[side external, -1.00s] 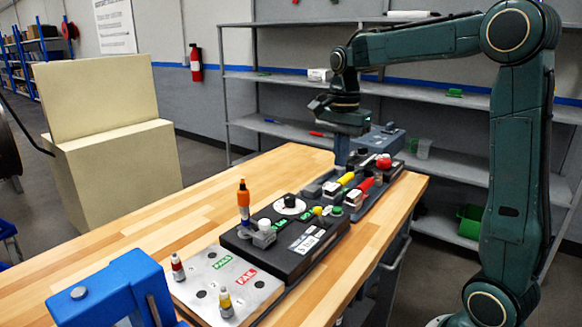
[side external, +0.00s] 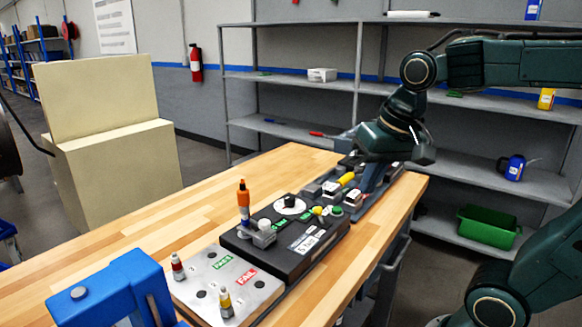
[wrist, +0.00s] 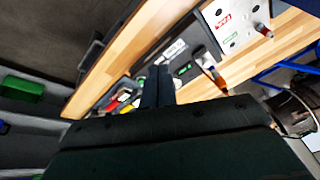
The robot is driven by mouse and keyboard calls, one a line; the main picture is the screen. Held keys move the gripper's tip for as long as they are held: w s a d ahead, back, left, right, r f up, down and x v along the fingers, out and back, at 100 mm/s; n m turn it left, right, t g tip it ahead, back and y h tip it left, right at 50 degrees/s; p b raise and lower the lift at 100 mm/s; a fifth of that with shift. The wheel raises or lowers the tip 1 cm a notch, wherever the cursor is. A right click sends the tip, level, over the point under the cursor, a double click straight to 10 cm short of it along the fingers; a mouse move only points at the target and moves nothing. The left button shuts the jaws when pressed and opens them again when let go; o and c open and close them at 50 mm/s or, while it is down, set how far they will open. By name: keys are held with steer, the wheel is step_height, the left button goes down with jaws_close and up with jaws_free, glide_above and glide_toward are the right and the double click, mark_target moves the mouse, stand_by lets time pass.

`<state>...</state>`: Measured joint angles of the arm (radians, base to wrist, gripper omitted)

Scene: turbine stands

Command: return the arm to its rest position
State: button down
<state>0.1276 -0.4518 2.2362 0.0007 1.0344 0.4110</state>
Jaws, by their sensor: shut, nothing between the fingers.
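My gripper (side external: 369,186) hangs tilted above the far right end of the wooden workbench, in front of the far tool tray. Its fingers are together with nothing between them; in the wrist view the shut fingers (wrist: 157,85) point towards the bench. My arm's wrist covers part of the far tray in the side view. The black test box (side external: 290,237) with knobs and buttons sits mid-bench. The grey PASS/FAIL plate (side external: 222,285) lies nearer the camera with two small turbine-like parts on it. An orange-topped tool (side external: 243,200) stands upright at the black box's left edge.
The wooden bench top (side external: 150,235) is clear on the left. A blue fixture (side external: 105,293) stands at the near left corner. Metal shelves (side external: 290,85) run behind the bench, with a green bin (side external: 488,227) low on the right. A beige box (side external: 115,165) stands behind left.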

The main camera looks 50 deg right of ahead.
steer(key=s+a+f+n+t, duration=0.1)
steer(key=s+a+f+n, duration=0.1)
steer(key=s+n, duration=0.3)
steer(key=shift+a+f+t, duration=0.15)
steer(key=shift+a+t, duration=0.15)
steer(key=c, duration=2.1)
jaws_free()
steer(key=shift+s+a+f+n, duration=0.25)
steer(key=shift+s+f+n, duration=0.15)
steer(key=shift+s+n, duration=0.2)
steer(key=o, duration=0.7)
steer(key=shift+w+r, duration=0.1)
steer(key=shift+w, duration=0.1)
steer(key=shift+o, duration=0.7)
steer(key=shift+w+d+r, duration=0.15)
steer(key=shift+w, duration=0.05)
steer(key=w+d+r+m+g+h, duration=0.1)
steer(key=w+d+r, duration=0.15)
steer(key=w, duration=0.35)
steer(key=w+d+r+m+g, duration=0.1)
steer(key=w+d+g, duration=0.15)
steer(key=w, duration=0.35)
steer(key=m+g, duration=0.1)
steer(key=g, duration=0.1)
glide_above(317, 208)
steer(key=a, duration=0.2)
step_height(317, 208, down, 3)
steer(key=shift+w+d+f, duration=0.15)
steer(key=shift+w+d, duration=0.05)
steer(key=shift+w, duration=0.15)
